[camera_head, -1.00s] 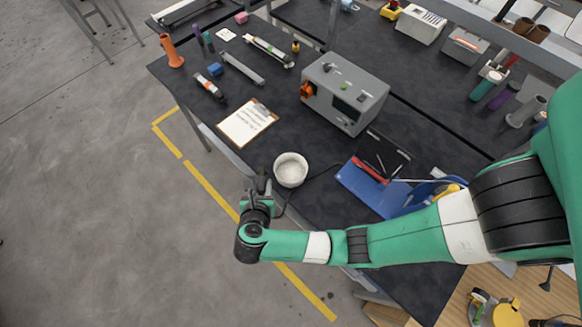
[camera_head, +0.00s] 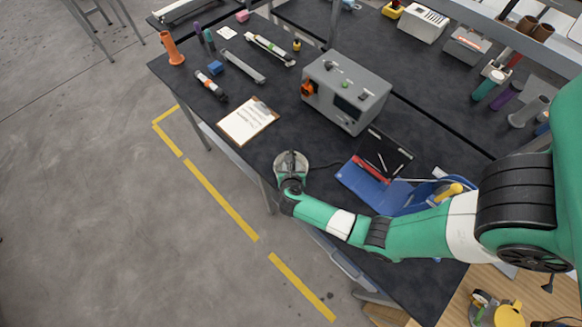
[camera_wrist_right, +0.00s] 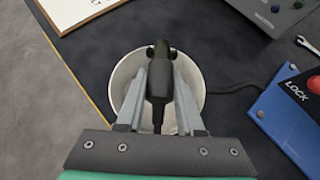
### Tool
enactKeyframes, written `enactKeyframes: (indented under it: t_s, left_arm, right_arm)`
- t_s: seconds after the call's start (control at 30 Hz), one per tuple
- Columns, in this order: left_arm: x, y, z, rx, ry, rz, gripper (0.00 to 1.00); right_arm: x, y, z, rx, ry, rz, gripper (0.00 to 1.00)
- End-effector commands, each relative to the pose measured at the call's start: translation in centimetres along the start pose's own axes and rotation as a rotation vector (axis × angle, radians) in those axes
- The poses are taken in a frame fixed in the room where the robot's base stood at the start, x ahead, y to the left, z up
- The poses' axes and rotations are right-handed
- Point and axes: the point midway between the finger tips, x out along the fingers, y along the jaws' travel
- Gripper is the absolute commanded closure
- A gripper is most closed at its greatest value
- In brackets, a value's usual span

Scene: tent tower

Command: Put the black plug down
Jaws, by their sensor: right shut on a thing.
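The black plug (camera_wrist_right: 158,80) is between the fingers of my right gripper (camera_wrist_right: 163,75) in the right wrist view. The gripper is shut on it. Plug and fingers are over the white round bowl (camera_wrist_right: 196,78), whose rim shows around them. Whether the plug touches the bowl's inside cannot be told. In the head view my right gripper (camera_head: 291,168) covers much of the bowl (camera_head: 306,166), and the plug is hidden there. A black cable (camera_wrist_right: 232,90) runs off to the right. My left gripper is not in view.
A clipboard (camera_head: 247,121) lies at the bench's left edge, and a grey instrument box (camera_head: 345,93) stands behind. Bare dark bench top (camera_head: 282,135) lies between them.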

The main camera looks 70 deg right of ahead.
Motion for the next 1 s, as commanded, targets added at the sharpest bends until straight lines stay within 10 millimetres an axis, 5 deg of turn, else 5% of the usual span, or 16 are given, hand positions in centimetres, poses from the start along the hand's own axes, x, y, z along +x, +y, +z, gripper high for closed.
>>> enactKeyframes:
  t_s: [0.13,0.87,0.9,1.0]
  left_arm:
    - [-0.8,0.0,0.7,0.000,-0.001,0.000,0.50]
    - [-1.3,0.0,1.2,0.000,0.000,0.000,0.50]
    - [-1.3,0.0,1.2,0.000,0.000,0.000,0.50]
    - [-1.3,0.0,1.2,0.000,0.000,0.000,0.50]
  right_arm:
    - [1.4,0.1,-1.9,-0.003,0.000,0.002,1.00]
    - [2.1,0.1,-2.8,-0.001,0.000,0.002,1.00]
    - [2.1,0.1,-2.8,-0.002,0.000,0.002,0.60]
    - [2.1,0.1,-2.8,-0.002,0.000,0.002,0.42]
